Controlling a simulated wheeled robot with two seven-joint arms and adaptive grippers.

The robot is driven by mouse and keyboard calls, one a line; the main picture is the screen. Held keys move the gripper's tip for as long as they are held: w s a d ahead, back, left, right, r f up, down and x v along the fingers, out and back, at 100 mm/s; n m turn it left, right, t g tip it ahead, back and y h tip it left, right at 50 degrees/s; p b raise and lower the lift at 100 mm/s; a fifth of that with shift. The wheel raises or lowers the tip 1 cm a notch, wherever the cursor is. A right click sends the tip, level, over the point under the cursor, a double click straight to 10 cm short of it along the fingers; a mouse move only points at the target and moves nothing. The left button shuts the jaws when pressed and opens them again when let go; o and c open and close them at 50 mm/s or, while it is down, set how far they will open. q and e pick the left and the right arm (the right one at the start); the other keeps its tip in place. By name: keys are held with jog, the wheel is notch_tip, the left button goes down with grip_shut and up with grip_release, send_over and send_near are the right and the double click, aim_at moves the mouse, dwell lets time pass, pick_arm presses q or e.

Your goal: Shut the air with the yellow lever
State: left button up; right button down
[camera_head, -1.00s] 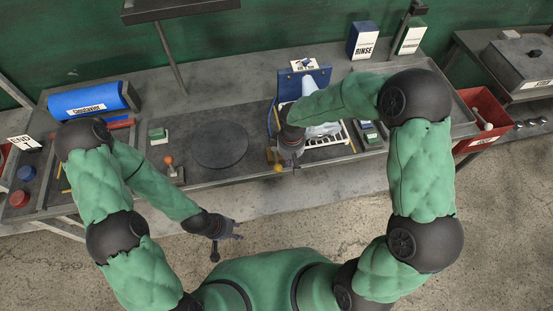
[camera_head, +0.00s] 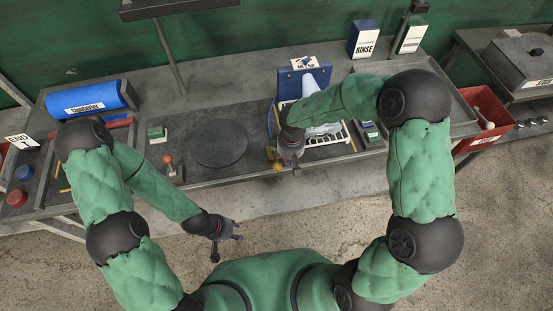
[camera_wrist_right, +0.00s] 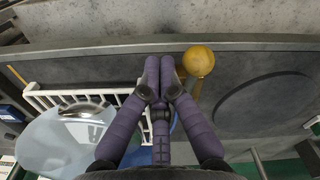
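The yellow lever (camera_head: 277,167) stands at the front edge of the bench in the head view, beside my right gripper (camera_head: 291,160). In the right wrist view its round yellow knob (camera_wrist_right: 199,61) sits just right of my right gripper's fingertips (camera_wrist_right: 160,66). Those purple fingers are drawn together with nothing visible between them. One fingertip is very close to the knob's stem; I cannot tell whether they touch. My left gripper (camera_head: 235,231) hangs in front of the bench, its fingers apart and empty.
A white rack (camera_wrist_right: 60,96) and a pale, translucent object (camera_wrist_right: 62,143) lie left of the fingers in the wrist view. A dark round disc (camera_head: 219,144) and an orange-knobbed lever (camera_head: 167,159) are further left on the bench. A red bin (camera_head: 487,118) stands right.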

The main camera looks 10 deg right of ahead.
jog(key=shift+f+b, duration=0.95)
jog(key=shift+f, duration=0.25)
jog(key=shift+a, duration=0.15)
